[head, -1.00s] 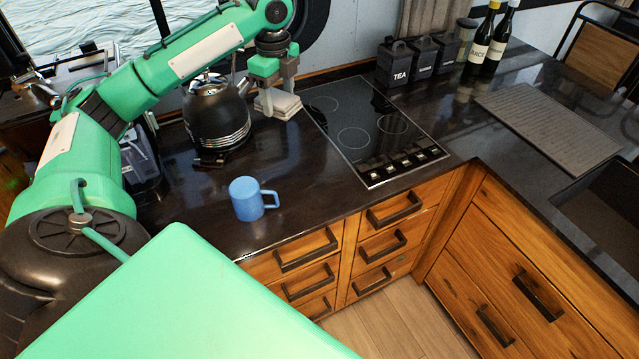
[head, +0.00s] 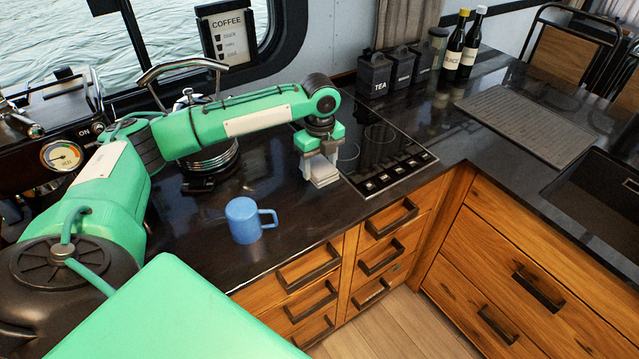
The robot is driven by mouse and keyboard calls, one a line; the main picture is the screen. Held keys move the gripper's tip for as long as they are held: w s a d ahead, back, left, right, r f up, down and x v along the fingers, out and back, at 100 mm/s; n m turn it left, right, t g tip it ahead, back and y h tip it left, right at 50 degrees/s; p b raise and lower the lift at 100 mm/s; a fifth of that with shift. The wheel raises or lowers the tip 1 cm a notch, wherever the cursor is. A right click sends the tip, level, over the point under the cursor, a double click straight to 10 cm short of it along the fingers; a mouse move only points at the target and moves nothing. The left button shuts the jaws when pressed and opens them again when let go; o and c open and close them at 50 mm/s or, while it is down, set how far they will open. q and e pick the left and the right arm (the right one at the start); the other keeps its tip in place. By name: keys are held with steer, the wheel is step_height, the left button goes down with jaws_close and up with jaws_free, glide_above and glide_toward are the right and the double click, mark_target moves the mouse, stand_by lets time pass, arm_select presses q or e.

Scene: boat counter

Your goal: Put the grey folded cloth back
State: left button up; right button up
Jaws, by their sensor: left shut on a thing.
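The grey folded cloth (head: 322,178) shows just below my left gripper (head: 319,162), by the left edge of the cooktop. My left gripper points down and is shut on the cloth, and its fingers hide part of it. I cannot tell whether the cloth touches the counter or hangs a little above it. My right gripper is not in view.
A blue mug (head: 242,221) stands on the dark counter (head: 285,200), left of the cloth. The black cooktop (head: 385,155) lies right of the cloth. Tea canisters (head: 376,78) and bottles (head: 470,45) stand behind.

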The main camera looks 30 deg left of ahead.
mark_target(320, 196)
arm_select(q)
step_height(320, 196, down, 3)
steer(key=shift+r, duration=0.1)
steer(key=shift+f, duration=0.65)
step_height(320, 196, down, 4)
steer(key=shift+r+p, duration=0.1)
steer(key=shift+p, duration=0.5)
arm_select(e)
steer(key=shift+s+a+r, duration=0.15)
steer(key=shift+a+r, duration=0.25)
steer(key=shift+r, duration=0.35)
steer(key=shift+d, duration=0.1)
arm_select(q)
steer(key=o, duration=0.9)
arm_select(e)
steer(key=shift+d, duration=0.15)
arm_select(q)
steer(key=shift+o, duration=0.2)
